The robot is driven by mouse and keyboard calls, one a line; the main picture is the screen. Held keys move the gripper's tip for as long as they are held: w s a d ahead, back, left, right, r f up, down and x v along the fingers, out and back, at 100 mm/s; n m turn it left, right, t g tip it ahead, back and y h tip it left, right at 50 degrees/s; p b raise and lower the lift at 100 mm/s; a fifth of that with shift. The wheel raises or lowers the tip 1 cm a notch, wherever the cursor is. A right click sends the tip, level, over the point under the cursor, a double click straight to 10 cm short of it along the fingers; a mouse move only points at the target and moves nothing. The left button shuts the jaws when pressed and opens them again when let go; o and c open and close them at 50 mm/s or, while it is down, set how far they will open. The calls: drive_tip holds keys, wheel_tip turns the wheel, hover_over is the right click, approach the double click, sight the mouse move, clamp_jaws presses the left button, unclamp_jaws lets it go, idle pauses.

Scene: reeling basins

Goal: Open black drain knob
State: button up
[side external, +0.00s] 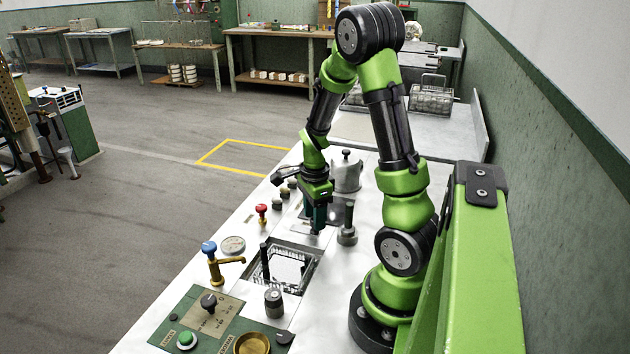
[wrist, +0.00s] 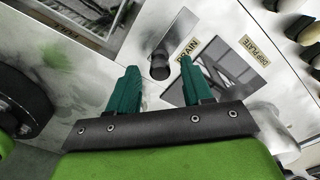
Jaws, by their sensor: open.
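The black drain knob (wrist: 160,66) shows in the wrist view as a small dark round cap on the metal worktop, beside a label reading DRAIN (wrist: 187,49). My gripper (wrist: 159,76) is open, its two dark green fingers one on each side of the knob in the picture. I cannot tell whether they touch it or how high above it they are. In the side external view my gripper (side external: 318,222) points down over the worktop, just beyond the sunken basin, and I cannot make out the knob there.
A sunken basin (side external: 309,281) with a wire rack lies nearer the camera. A dark-handled upright post (side external: 348,218) stands close right of my gripper, with a lidded metal pot (side external: 346,174) behind. A red knob (side external: 262,210) and a blue-topped brass tap (side external: 213,266) stand left.

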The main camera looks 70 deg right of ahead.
drive_tip(key=shift+f, duration=0.3)
clamp_jaws()
drive_tip(key=shift+w, duration=1.6)
unclamp_jaws()
wheel_tip(320, 180, up, 17)
